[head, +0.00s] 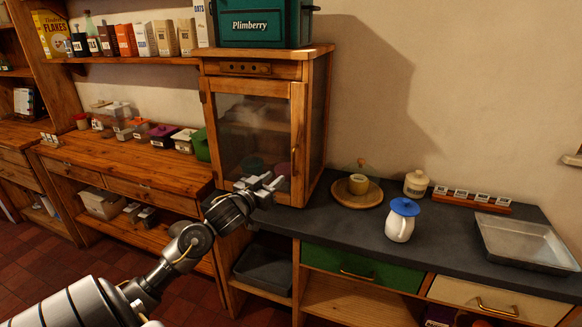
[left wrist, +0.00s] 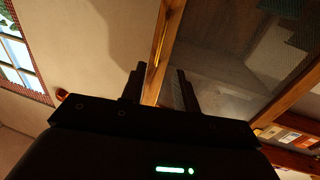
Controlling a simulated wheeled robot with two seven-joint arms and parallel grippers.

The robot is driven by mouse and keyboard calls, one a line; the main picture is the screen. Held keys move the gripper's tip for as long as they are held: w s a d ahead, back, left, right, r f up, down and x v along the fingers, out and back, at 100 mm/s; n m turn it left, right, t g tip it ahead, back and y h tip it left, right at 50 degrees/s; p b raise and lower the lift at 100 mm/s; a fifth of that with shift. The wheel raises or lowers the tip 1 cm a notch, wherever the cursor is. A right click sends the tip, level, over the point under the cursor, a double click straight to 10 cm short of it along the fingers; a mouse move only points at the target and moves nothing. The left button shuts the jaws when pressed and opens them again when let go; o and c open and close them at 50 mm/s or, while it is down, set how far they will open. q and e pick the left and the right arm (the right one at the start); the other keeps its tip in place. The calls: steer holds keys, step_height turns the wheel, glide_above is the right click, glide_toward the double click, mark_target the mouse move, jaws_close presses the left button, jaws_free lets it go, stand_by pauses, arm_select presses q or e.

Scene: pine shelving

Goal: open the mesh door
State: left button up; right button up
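The mesh door (head: 298,130) is a wood-framed panel on the front of a pine cabinet on the counter, and it looks shut. Its upright handle (head: 294,162) is on the right-hand side of the frame. My left gripper (head: 268,183) is in front of the door's lower part, left of and below the handle. In the left wrist view its two dark fingers (left wrist: 160,88) stand apart, with the wooden door frame (left wrist: 167,38) and mesh (left wrist: 225,65) beyond them. I see nothing clearly held. Whether the fingers touch the door cannot be told. My right gripper is not in view.
A green Plimberry box (head: 262,22) stands on top of the cabinet (head: 322,75). The counter before the cabinet is clear.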

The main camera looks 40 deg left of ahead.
arm_select(q)
steer(key=w+a+p, duration=0.1)
steer(key=w+p, duration=0.1)
steer(key=w, duration=0.8)
steer(key=shift+w+a, duration=0.25)
steer(key=shift+w, duration=0.15)
steer(key=shift+f, duration=0.1)
jaws_close()
